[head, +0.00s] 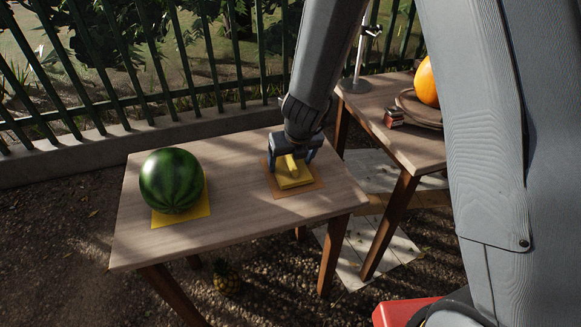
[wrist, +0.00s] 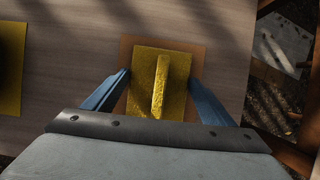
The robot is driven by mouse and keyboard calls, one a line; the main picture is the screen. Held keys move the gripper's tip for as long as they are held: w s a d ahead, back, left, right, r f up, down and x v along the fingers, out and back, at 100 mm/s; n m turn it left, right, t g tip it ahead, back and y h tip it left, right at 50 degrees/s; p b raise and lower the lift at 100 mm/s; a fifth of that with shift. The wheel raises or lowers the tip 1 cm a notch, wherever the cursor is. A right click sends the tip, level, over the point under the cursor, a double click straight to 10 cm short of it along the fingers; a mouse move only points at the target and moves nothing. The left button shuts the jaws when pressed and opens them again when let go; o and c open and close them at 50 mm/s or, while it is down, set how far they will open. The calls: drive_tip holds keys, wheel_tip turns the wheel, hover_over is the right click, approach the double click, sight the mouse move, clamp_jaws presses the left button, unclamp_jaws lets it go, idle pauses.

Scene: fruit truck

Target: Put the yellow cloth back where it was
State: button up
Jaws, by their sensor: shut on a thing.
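The yellow cloth (head: 296,180) is a square with a raised ridge or handle-like strip along its middle. It is over the orange-brown square mat (head: 284,194) on the right part of the wooden table. In the wrist view the cloth (wrist: 143,78) sits inside the outline of the mat (wrist: 198,58). My gripper (head: 292,163) points down at the cloth, with a blue finger on each side of it. In the wrist view my gripper (wrist: 159,77) is shut on the cloth. I cannot tell whether the cloth's underside touches the mat.
A watermelon (head: 171,181) stands on a second yellow square (head: 190,215) at the table's (head: 235,165) left. A second table (head: 400,140) at the right holds an orange fruit (head: 427,82), a plate and a small box. A fence runs behind. The tabletop between the two squares is bare.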

drive_tip(key=shift+f, duration=0.3)
drive_tip(key=o, duration=1.1)
drive_tip(key=shift+r, duration=0.15)
drive_tip(key=p+v, duration=0.9)
drive_tip(key=v, duration=0.3)
drive_tip(key=s+d+r+n+g, duration=0.1)
drive_tip(key=s+d+n, duration=0.4)
drive_tip(key=n, duration=0.6)
drive_tip(key=s+d+r+n+g, duration=0.1)
drive_tip(key=s+d+r+n, duration=0.3)
drive_tip(key=s+n, duration=0.3)
drive_tip(key=s+d+r+n+g+h, duration=0.1)
drive_tip(key=s+d+r+n, duration=0.2)
drive_tip(key=n, duration=1.2)
drive_tip(key=shift+s+d+r+g, duration=0.15)
drive_tip(key=shift+s+d+g, duration=0.15)
drive_tip(key=shift+s+d, duration=1.65)
drive_tip(key=shift+w+d, duration=0.1)
